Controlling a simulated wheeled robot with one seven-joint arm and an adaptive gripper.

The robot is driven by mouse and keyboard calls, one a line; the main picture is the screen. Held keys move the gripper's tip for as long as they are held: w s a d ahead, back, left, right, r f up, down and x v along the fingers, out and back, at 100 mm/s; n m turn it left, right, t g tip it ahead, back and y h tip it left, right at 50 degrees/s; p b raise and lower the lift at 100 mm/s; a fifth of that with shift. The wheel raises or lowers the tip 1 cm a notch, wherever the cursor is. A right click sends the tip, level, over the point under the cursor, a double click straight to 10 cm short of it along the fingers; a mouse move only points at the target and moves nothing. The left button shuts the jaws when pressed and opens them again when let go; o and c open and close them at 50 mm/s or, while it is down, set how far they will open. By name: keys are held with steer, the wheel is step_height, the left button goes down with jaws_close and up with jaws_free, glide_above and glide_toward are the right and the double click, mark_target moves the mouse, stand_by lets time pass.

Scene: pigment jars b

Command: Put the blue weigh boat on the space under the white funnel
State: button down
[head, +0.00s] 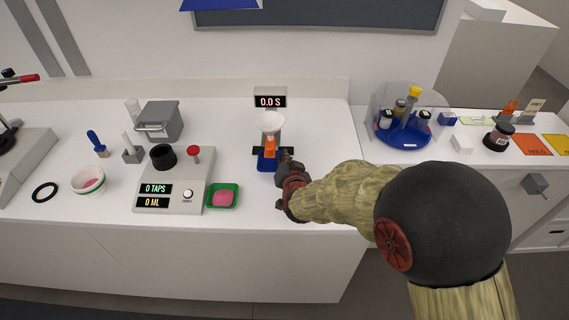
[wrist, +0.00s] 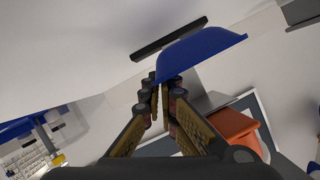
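The blue weigh boat (head: 265,163) is at the front of the funnel stand, below the white funnel (head: 270,121). An orange part (head: 270,146) shows between funnel and boat. My gripper (head: 284,164) reaches in from the right at the boat's right side. In the wrist view the fingertips (wrist: 165,84) are close together at the edge of the blue boat (wrist: 205,48), and look shut on it. The orange part (wrist: 236,127) shows at lower right. Whether the boat rests on the surface under the funnel or is held just above it, I cannot tell.
A 0.0 S display (head: 270,101) stands behind the funnel. To the left are a tapping device (head: 175,192) and a green tray (head: 236,199) with pink material. A blue holder (head: 403,137) with jars stands on the right. The counter left of the funnel is partly clear.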

steer(key=shift+w, duration=0.95)
step_height(320, 180, down, 4)
steer(key=shift+w+a+r+b, duration=0.1)
steer(key=shift+r+b, duration=0.05)
steer(key=shift+b, duration=0.85)
steer(key=shift+r, duration=0.1)
steer(key=c, duration=2.6)
jaws_free()
steer(key=shift+f, duration=0.2)
steer(key=o, duration=0.6)
steer(key=shift+r, duration=0.1)
steer(key=shift+c, duration=0.2)
